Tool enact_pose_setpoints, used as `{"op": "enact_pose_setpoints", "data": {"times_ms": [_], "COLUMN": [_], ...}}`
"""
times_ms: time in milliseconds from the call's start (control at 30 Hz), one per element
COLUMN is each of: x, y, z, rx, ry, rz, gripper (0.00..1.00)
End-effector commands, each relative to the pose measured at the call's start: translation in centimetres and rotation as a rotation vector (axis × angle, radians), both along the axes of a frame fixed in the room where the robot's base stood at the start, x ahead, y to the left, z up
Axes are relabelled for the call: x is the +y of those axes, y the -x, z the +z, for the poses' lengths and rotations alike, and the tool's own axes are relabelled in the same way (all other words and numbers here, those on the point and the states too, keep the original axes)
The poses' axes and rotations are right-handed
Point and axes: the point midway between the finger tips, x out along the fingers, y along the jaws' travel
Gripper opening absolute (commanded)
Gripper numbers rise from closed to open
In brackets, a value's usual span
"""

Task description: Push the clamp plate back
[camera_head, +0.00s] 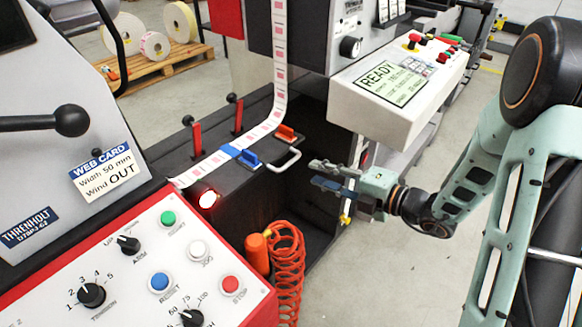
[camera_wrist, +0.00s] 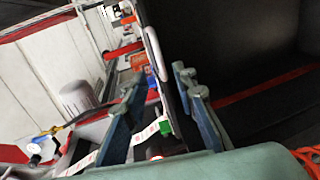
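In the head view, a small blue piece with an upright tab (camera_head: 249,158) sits on the dark deck beside the label web. An orange piece (camera_head: 287,133) and a white U-shaped handle (camera_head: 285,160) are close by. I cannot tell for sure which part is the clamp plate. My gripper (camera_head: 332,176) is right of the white handle, near the deck's right edge, empty and apart from these parts. In the wrist view my gripper (camera_wrist: 160,78) has its two fingers spread. The white handle (camera_wrist: 155,52) shows between and beyond the fingertips, with blue and orange parts left of it.
Two red levers (camera_head: 197,138) with black knobs stand left of the web. A white display box (camera_head: 388,95) reading READY overhangs the back right. An orange coiled hose (camera_head: 286,262) hangs below the deck. The button panel (camera_head: 150,270) fills the front left. Open floor lies to the right.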

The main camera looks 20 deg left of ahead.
Motion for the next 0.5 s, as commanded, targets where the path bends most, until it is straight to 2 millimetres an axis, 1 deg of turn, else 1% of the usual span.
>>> {"op": "enact_pose_setpoints", "data": {"times_ms": [167,400,500], "x": [2.5,6.7,7.9], "y": [-0.9,-2.6,-3.2], "z": [-0.7,-1.6,-1.9], "rx": [0.000,-0.003,-0.003], "ry": [-0.001,0.000,0.001], "rz": [0.004,0.006,0.005], "gripper": [0.26,0.26,0.26]}}
